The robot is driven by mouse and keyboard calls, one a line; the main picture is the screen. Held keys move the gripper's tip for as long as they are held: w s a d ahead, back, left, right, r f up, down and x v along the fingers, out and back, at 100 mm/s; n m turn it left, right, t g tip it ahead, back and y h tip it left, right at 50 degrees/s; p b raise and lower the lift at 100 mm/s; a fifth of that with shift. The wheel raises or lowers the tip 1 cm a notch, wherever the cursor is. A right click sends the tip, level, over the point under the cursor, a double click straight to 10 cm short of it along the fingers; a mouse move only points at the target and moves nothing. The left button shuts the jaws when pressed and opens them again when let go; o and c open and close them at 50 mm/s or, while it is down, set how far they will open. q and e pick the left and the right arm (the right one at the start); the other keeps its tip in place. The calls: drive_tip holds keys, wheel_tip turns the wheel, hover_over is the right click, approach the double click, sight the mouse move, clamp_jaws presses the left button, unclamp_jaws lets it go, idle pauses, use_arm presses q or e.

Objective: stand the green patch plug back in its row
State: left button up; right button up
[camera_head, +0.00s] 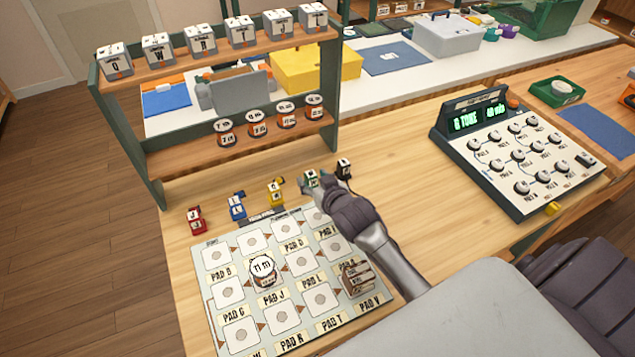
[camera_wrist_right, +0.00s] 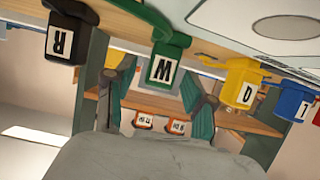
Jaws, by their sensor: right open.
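The green patch plug (camera_head: 312,178), marked W, is at the back edge of the pad board, between the yellow plug (camera_head: 276,194) and the black plug (camera_head: 344,169). It also shows in the right wrist view (camera_wrist_right: 162,62), label facing the camera. My right gripper (camera_head: 320,188) is at the green plug and partly covers it. In the right wrist view its two teal-padded fingers (camera_wrist_right: 160,92) are spread, one on each side of the plug's lower end in the picture. I cannot tell whether they touch it. My left gripper is not in view.
Blue (camera_head: 237,207) and red (camera_head: 196,219) plugs stand farther left. The pad board (camera_head: 205,285) holds a round white-topped piece (camera_head: 262,270) and a brown block (camera_head: 356,277). A green-framed shelf (camera_head: 160,165) rises behind. A dial console (camera_head: 520,160) stands right.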

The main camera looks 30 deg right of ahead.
drive_tip(key=v, duration=1.1)
drive_tip(key=shift+s, duration=0.1)
drive_tip(key=shift+s+r, duration=0.25)
drive_tip(key=shift+s, duration=0.15)
drive_tip(key=shift+r, duration=0.1)
